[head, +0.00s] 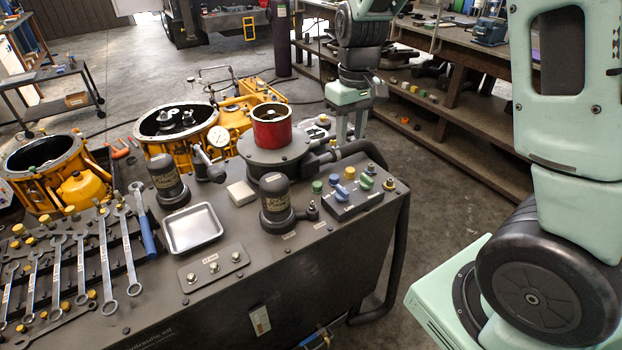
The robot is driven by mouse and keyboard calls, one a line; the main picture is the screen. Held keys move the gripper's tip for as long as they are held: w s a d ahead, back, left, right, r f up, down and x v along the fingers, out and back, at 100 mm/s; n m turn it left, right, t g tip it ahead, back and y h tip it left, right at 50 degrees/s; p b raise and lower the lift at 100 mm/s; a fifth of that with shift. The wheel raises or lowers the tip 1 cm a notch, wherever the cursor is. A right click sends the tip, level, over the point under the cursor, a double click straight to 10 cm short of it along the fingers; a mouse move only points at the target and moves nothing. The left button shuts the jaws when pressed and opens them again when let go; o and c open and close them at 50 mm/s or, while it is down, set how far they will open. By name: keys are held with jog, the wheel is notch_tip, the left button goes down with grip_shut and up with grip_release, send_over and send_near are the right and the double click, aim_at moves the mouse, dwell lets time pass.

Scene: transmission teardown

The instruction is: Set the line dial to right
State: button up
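A small dark control box (358,203) sits on the right end of the dark bench top in the head view. It carries a blue knob (341,193) and a green knob (366,181), both elongated. The labels are too small to read, so I cannot tell which one is the line dial or its exact setting. My gripper (350,138) hangs pointing down, above and behind the control box, apart from it. Its two fingers are spread with a gap between them and nothing visible in it.
A black hose (355,150) curves behind the box. A metal tray (192,229) and wrenches lie farther left.

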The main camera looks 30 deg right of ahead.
jog(key=w+d, duration=0.1)
jog(key=p, duration=0.2)
send_near(344, 191)
notch_tip(344, 191, down, 9)
jog(key=shift+r, duration=0.15)
grip_shut()
